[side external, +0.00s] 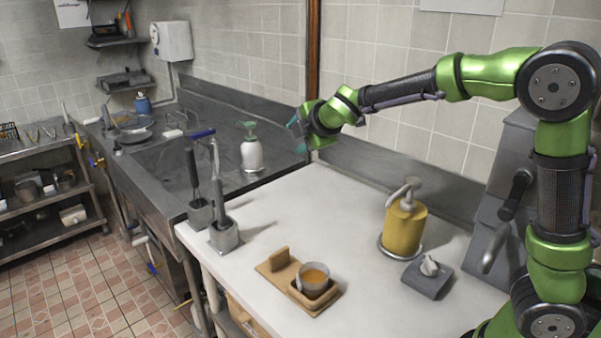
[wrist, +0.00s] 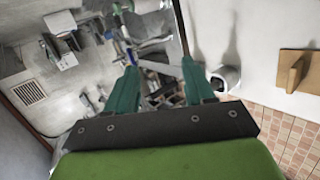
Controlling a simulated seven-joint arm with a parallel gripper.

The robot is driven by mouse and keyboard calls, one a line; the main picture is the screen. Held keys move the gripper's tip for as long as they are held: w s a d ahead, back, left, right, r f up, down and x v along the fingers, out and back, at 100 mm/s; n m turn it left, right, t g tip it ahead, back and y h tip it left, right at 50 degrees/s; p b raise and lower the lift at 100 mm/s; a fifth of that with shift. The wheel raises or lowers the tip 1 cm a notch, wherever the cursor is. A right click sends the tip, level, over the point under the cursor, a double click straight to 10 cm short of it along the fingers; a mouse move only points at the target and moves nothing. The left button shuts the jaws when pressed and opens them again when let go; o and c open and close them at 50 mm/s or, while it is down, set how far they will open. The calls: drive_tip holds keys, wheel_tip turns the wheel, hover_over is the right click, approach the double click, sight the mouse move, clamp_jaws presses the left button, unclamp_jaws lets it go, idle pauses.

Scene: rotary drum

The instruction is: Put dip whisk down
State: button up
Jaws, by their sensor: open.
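Two upright tools with slim handles stand in grey block holders at the front left corner of the white counter in the side view: a dark one (side external: 193,168) in the rear holder (side external: 200,213) and a grey one (side external: 216,165) in the front holder (side external: 224,237). I cannot tell for sure which is the dip whisk; their lower ends are hidden in the holders. My gripper (side external: 298,125) is raised near the back wall, to the right of and well apart from both tools. In the wrist view its teal fingers (wrist: 160,76) are spread and nothing shows held between them.
A wooden stand (side external: 299,283) holds a cup of amber liquid (side external: 314,276). A yellow pump bottle (side external: 404,228) and a grey tissue box (side external: 428,277) stand to the right. A white bottle (side external: 251,154) stands by the sink. The counter's middle is clear.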

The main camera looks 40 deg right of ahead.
drive_tip(key=s+a+f+m+g+y, duration=0.1)
drive_tip(key=s+a+m+y, duration=0.1)
drive_tip(key=s+m, duration=0.8)
drive_tip(key=s+a+f+m+g+y, duration=0.1)
drive_tip(key=s+a+m, duration=0.3)
drive_tip(key=s+m, duration=0.5)
drive_tip(key=s+g+y, duration=0.1)
drive_tip(key=s, duration=1)
drive_tip(key=shift+a+f+m+y, duration=0.2)
drive_tip(key=shift+f+m+y, duration=0.1)
drive_tip(key=shift+f+m, duration=0.1)
